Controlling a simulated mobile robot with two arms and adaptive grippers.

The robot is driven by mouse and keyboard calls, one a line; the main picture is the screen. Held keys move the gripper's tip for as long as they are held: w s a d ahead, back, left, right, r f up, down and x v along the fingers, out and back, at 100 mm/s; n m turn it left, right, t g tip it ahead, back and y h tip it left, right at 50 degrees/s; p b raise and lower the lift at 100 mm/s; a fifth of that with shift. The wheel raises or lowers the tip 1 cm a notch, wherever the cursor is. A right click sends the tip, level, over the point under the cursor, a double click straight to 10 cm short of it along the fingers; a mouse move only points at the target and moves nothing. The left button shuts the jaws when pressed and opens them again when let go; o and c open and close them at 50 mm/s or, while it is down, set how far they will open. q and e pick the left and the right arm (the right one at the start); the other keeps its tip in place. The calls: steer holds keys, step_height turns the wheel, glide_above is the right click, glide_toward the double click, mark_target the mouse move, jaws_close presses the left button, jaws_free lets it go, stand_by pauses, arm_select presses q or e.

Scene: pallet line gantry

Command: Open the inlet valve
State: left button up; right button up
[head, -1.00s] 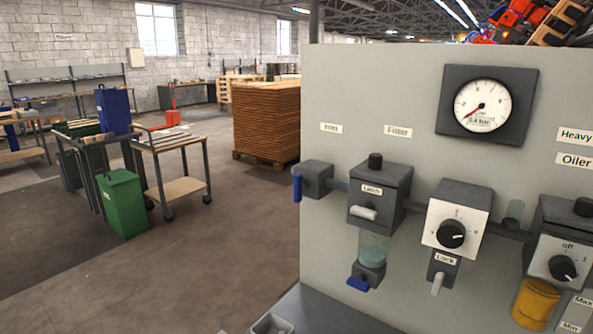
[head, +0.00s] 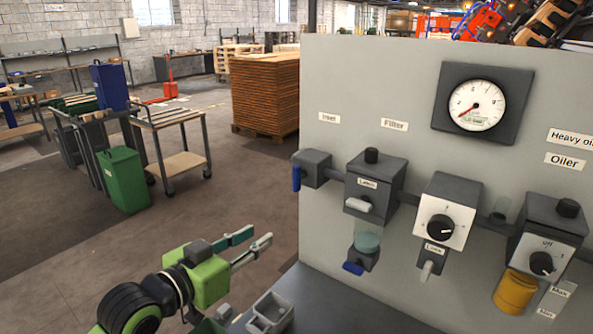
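The inlet valve (head: 314,169) is a dark grey block at the left end of the pipe on the grey panel, under a small label that seems to read "Inlet". Its blue handle (head: 296,178) hangs straight down on the block's left side. My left gripper (head: 254,243) is in the lower middle of the head view, below and to the left of the valve. Its two fingers are apart with nothing between them, and it touches nothing. My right gripper is not in view.
Right of the valve sit the filter (head: 375,183) with a blue drain lever (head: 353,268), a regulator knob (head: 440,228), an oiler (head: 548,240) and a gauge (head: 481,105). A grey bin (head: 270,313) stands on the ledge below. Open floor lies left of the panel.

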arm_select(q)
steer(key=t+h, duration=0.1)
steer(key=h, duration=0.1)
glide_toward(294, 173)
steer(key=v, duration=0.3)
steer(key=w, duration=0.1)
steer(key=shift+m, duration=0.4)
steer(key=p+x, duration=0.4)
steer(key=x, duration=0.7)
steer(key=shift+w+d, duration=0.15)
steer(key=shift+d, duration=0.3)
steer(key=shift+x, duration=0.75)
steer(key=shift+f, duration=0.1)
jaws_close()
